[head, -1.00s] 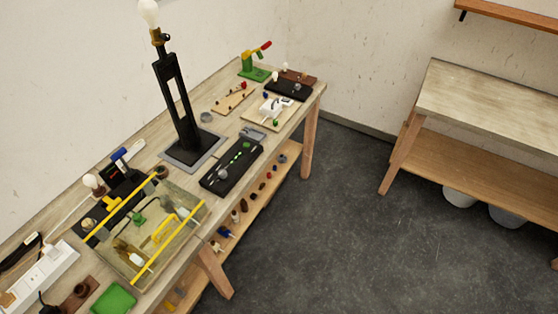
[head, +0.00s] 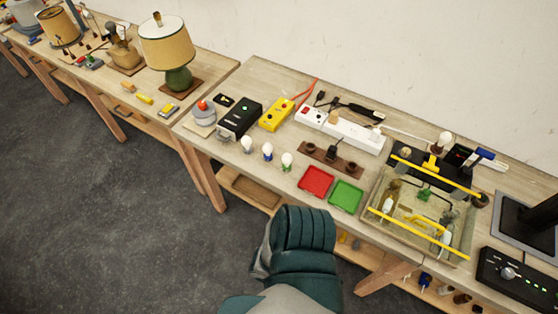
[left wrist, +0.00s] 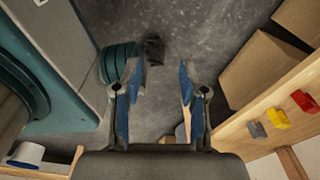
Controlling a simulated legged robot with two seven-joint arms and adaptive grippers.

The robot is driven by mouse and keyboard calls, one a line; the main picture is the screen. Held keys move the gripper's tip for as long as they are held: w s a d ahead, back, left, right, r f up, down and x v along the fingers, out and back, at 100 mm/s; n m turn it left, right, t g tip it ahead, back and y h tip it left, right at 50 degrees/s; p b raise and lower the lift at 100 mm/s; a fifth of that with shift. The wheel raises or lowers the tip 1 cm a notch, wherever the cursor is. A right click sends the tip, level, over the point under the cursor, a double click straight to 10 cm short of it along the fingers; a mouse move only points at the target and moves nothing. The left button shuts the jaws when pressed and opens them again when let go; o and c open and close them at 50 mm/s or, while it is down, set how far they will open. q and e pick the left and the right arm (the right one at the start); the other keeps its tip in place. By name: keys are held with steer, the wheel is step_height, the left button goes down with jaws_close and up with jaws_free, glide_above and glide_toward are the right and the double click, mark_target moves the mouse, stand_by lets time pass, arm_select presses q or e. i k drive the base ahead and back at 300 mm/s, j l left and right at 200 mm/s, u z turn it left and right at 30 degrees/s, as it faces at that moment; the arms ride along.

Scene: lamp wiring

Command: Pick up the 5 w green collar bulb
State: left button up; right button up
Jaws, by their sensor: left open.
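The green collar bulb (head: 287,161) stands upright on the workbench in the head view, at the right end of a short row of bulbs. Beside it stand a blue collar bulb (head: 268,151) and a bulb with a pale, hard-to-read collar (head: 247,144). My left gripper (left wrist: 158,85) shows only in the left wrist view. Its blue fingers are apart and empty, above the grey floor beside a wooden edge. No bulb shows in that view. My right gripper is in neither view.
Right of the bulbs lie a red tray (head: 316,181), a green tray (head: 346,195) and a brown socket board (head: 331,158). A black box (head: 239,118) stands behind them. The left wrist view shows coloured blocks (left wrist: 277,118) on wood and a cardboard box (left wrist: 262,66).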

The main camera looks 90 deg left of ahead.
mark_target(287, 158)
steer(key=u, duration=3)
